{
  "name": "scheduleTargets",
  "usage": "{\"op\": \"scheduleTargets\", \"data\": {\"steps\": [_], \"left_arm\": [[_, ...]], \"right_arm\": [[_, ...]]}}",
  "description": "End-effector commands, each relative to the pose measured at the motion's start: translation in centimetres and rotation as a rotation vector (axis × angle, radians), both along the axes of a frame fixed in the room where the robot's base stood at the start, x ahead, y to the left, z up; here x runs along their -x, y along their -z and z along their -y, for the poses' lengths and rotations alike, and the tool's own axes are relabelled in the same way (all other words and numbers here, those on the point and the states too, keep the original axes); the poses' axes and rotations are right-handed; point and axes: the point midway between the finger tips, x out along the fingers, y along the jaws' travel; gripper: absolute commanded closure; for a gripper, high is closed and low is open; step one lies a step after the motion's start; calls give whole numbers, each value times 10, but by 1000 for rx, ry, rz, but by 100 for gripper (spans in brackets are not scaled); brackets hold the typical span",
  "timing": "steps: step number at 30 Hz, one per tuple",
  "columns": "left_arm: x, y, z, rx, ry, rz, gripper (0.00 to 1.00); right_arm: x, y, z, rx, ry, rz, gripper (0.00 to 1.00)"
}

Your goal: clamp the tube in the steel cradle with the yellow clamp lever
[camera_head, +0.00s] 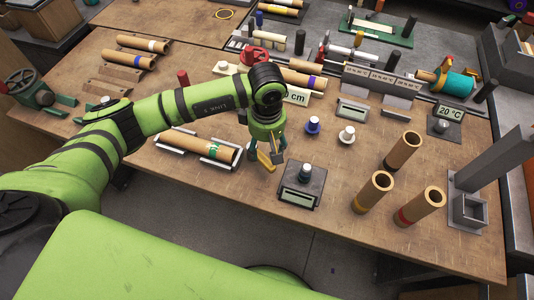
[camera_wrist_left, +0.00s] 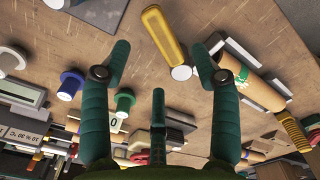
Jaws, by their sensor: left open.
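In the left wrist view the tube (camera_wrist_left: 252,86) is at right, beside the right finger. The yellow clamp lever (camera_head: 265,160) is just right of the cradle, partly hidden by my gripper. In the wrist view the lever (camera_wrist_left: 162,33) points up the picture, with a pale round end towards the gap between my fingertips. My left gripper (camera_head: 266,148) is open and empty above the lever; its fingers (camera_wrist_left: 161,58) do not visibly touch it. My right gripper is not seen.
A dark scale (camera_head: 298,199) with a display stands right of my left gripper. Blue (camera_head: 313,126) and white (camera_head: 347,135) knobbed pieces stand behind it. Upright cardboard tubes (camera_head: 375,192) stand further right. Bare wood lies left of the cradle.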

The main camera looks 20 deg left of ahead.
Motion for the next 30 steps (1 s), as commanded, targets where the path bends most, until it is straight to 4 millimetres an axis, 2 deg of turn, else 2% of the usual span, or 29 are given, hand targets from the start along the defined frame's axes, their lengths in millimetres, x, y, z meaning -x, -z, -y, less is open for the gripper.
{"op": "scheduleTargets", "data": {"steps": [3,10,20,21,23,25,26,30], "left_arm": [[2,17,1,2,-2,-7,38],[2,47,2,6,-2,-5,38],[1,54,2,7,0,-1,38],[1,54,2,7,0,-1,42],[1,54,2,8,0,-1,66],[1,54,2,8,-1,-1,94],[1,54,2,7,-1,-2,100],[1,54,2,7,0,-2,100]], "right_arm": [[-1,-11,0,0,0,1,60],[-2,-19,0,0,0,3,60],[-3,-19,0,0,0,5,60],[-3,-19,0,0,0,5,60],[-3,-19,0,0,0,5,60],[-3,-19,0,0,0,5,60],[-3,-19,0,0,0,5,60],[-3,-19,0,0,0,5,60]]}}
